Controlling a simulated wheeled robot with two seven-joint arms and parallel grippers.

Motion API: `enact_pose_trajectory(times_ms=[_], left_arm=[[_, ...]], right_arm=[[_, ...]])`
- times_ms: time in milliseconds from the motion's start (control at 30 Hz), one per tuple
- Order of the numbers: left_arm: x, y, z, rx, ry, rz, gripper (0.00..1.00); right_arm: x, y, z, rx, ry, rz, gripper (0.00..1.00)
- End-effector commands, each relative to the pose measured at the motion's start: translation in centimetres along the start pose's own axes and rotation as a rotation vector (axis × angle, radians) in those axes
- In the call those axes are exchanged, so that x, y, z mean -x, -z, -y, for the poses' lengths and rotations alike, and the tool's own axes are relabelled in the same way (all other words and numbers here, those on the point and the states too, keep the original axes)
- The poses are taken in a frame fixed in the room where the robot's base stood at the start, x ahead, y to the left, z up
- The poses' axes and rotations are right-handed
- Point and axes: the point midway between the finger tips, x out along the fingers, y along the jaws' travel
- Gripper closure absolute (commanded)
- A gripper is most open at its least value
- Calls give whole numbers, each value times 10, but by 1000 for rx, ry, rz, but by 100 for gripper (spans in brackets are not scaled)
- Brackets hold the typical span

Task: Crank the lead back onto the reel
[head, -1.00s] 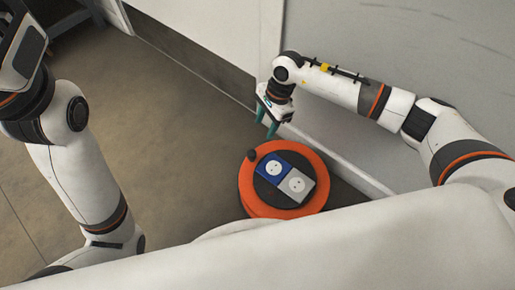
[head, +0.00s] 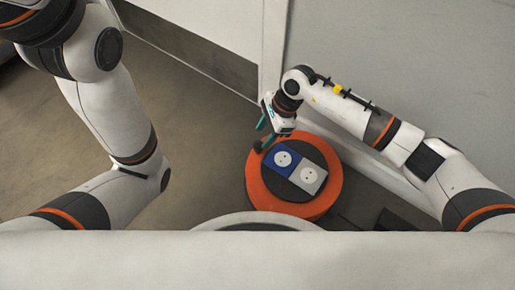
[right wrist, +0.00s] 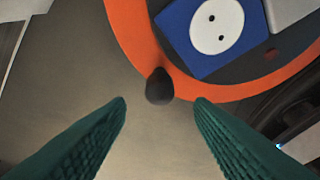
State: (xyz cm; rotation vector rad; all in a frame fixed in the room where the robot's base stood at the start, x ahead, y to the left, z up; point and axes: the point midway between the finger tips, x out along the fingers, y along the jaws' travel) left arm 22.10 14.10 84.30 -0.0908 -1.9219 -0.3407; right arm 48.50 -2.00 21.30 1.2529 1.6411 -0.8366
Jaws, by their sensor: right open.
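The orange cable reel (head: 258,188) lies flat on the floor, with a dark centre that bears a blue socket (head: 274,165) and a grey socket (head: 317,177). Its small dark crank knob (head: 257,146) sits at the rim on the upper left. In the right wrist view the knob (right wrist: 159,86) stands ahead of and between the green fingertips. My right gripper (head: 265,134) is open and empty, just above and beside the knob. No loose lead shows. My left arm comes in at the left; its gripper is outside the picture.
A grey wall (head: 400,70) and its pale skirting stand close behind the reel on the right. A white panel (head: 205,35) stands at the back. The floor (head: 195,125) left of the reel is clear. Dark items lie right of the reel.

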Motion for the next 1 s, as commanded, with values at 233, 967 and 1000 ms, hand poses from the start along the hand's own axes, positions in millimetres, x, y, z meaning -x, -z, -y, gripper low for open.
enact_pose_trajectory(times_ms=[233, 967, 1000], left_arm=[[32, -10, 6, 1, -1, -5, 48], [42, -12, 8, 1, -2, -8, 48], [42, -12, 8, 1, -2, -8, 48]], right_arm=[[-53, -2, 0, 1, 1, 0, 52], [-71, 0, 0, 1, 0, 1, 81], [-71, 0, 0, 1, 0, 1, 88]])
